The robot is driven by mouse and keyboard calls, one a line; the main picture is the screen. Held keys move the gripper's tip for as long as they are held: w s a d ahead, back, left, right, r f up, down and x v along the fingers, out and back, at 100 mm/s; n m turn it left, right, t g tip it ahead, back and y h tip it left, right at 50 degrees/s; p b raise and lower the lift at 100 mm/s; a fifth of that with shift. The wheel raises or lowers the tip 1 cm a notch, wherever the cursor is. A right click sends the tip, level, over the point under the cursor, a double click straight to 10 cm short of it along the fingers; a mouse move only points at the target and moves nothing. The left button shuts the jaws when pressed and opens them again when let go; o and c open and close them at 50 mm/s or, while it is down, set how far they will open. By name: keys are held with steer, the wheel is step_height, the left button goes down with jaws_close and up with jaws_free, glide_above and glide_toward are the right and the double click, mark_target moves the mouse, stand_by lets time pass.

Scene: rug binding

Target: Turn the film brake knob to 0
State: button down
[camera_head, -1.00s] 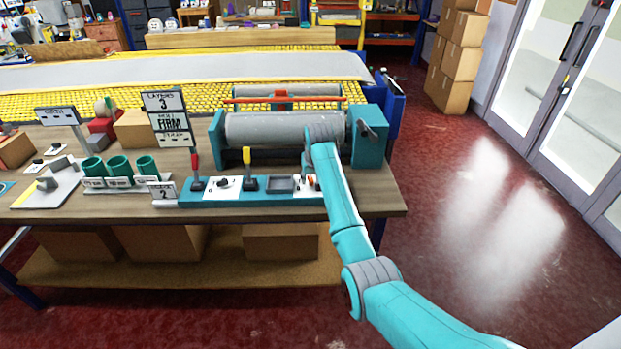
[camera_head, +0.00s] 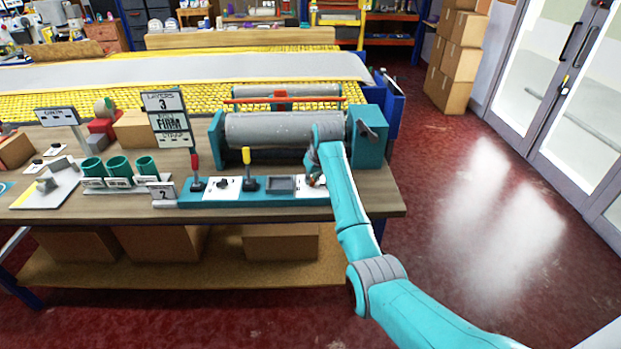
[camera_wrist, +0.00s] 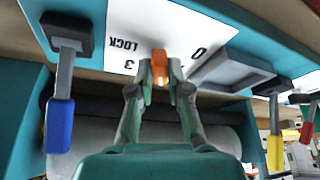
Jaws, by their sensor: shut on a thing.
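The film brake knob is taken to be the orange knob (camera_wrist: 160,66) on a white dial plate (camera_wrist: 140,30) marked 0, 3 and LOCK in the wrist view. My gripper (camera_wrist: 160,80) is shut on this knob, one finger on each side. The fingers hide part of the knob, so its exact pointing is hard to read. In the head view my gripper (camera_head: 316,180) is down at the right end of the teal control strip, and my arm covers much of the plate (camera_head: 309,191).
A blue-handled lever (camera_wrist: 60,125) stands beside the plate in the wrist view. A grey recessed tray (camera_head: 281,185), a yellow lever (camera_head: 248,170) and a red lever (camera_head: 195,170) line the strip. A grey roller (camera_head: 270,128) lies behind. A sign (camera_head: 168,118) reads LAYERS 3, FIRM.

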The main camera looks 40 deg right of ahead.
steer(key=n+y, duration=0.1)
steer(key=n, duration=0.3)
steer(key=shift+d+n+y, duration=0.1)
steer(key=shift+n+y, duration=0.2)
steer(key=shift+y, duration=0.1)
steer(key=n+y, duration=0.1)
steer(key=n, duration=0.2)
steer(key=shift+w+d+n+g, duration=0.1)
steer(key=shift+n+g, duration=0.2)
steer(key=n+y, duration=0.1)
steer(key=n, duration=0.1)
steer(key=n+g+y, duration=0.1)
steer(key=n, duration=0.2)
steer(key=shift+w+d+g, duration=0.1)
steer(key=shift+w+g, duration=0.05)
steer(key=shift+g, duration=0.15)
steer(key=shift+n+g, duration=0.3)
steer(key=shift+n, duration=0.8)
steer(key=shift+f, duration=0.15)
steer(key=c, duration=1.1)
jaws_free()
steer(key=shift+r, duration=0.2)
